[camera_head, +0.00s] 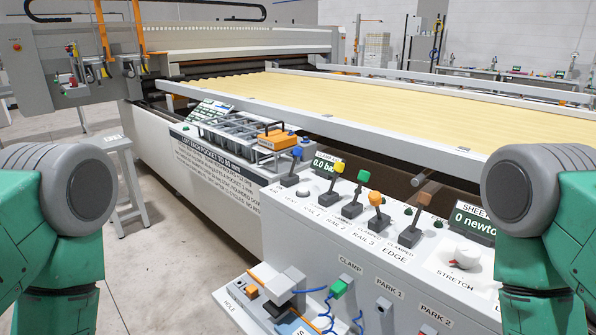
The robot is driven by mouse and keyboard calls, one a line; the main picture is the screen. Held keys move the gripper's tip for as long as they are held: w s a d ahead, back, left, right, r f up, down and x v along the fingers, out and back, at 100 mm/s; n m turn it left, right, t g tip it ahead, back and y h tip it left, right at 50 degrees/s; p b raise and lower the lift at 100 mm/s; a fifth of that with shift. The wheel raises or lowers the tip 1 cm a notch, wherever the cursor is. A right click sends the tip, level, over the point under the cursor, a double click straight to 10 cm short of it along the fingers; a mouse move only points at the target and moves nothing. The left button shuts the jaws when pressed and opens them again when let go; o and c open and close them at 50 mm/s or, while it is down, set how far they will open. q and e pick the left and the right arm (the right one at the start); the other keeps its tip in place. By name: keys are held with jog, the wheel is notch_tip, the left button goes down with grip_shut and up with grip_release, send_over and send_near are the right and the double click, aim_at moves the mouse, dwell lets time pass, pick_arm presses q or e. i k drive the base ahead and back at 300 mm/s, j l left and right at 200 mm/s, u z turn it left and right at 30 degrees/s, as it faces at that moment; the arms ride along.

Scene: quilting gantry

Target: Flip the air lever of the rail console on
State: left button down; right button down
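The rail console (385,262) is a light grey sloped box in front of me, right of the middle. A row of levers with coloured knobs stands on its top. The leftmost lever (290,176) has a blue knob and a dark base; small lettering beside it is hard to read, and it looks like the air lever. A dark display (324,164) behind it reads about 0.0 bar. Yellow, green, orange and brown levers stand to its right. My green and grey arms show at both side edges; neither gripper is in view.
A white dial marked STRETCH (460,256) and a newton display (473,222) are at the console's right. A lower shelf (240,305) holds a clamp tool and blue hose. A stool (122,165) stands left on open floor. The quilting frame (400,105) fills the back.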

aim_at(297, 151)
jog(key=i+j+z, duration=0.7)
jog(key=j, duration=0.2)
jog(key=i+j+z, duration=0.35)
jog(key=j+z, duration=0.15)
jog(key=j, duration=0.25)
jog(key=i+j+z, duration=0.2)
jog(key=j, duration=0.2)
jog(key=j+z, duration=0.25)
jog(key=j, duration=0.2)
jog(key=j+z, duration=0.25)
jog(key=j, duration=0.2)
